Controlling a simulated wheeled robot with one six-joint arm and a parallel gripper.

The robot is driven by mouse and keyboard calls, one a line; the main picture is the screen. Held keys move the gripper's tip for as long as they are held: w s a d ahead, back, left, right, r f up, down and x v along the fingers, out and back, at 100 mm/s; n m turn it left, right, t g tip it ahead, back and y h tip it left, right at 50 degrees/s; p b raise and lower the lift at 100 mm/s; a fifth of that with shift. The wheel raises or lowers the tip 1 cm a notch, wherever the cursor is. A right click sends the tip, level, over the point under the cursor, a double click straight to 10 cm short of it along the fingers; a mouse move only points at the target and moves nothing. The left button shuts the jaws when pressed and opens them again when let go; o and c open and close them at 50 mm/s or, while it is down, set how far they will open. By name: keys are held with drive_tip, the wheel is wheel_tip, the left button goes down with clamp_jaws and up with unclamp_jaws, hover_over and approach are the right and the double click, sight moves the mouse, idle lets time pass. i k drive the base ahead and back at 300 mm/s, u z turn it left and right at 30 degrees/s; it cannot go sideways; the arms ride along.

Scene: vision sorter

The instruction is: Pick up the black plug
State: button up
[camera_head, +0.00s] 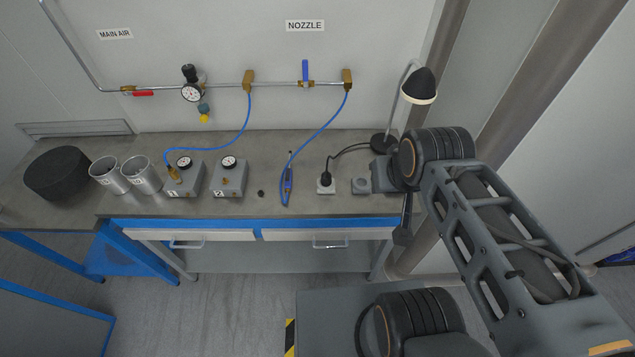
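A black plug (326,179) with a black cable sits upright in a white square socket (326,189) on the workbench. Its cable runs right toward the black desk lamp (420,86). A separate small black round piece (261,193) lies on the bench left of the socket; I cannot tell what it is. My arm reaches in from the lower right. What seems to be my gripper (403,235) points down at the bench's front right edge, right of the socket and apart from the plug. Its fingers are too dark and small to read.
A grey block (361,186) stands right of the socket. A blue air nozzle (287,180) on a hose is left of it. Two gauge boxes (184,180) (229,180), metal cups (143,175) and a black cylinder (57,173) fill the left side. Drawers (331,236) lie under the bench (300,207).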

sight(325, 177)
drive_tip(key=u, duration=0.75)
drive_tip(key=i, duration=0.35)
drive_tip(key=u, duration=2.5)
drive_tip(key=i, duration=0.25)
drive_tip(key=z, duration=3)
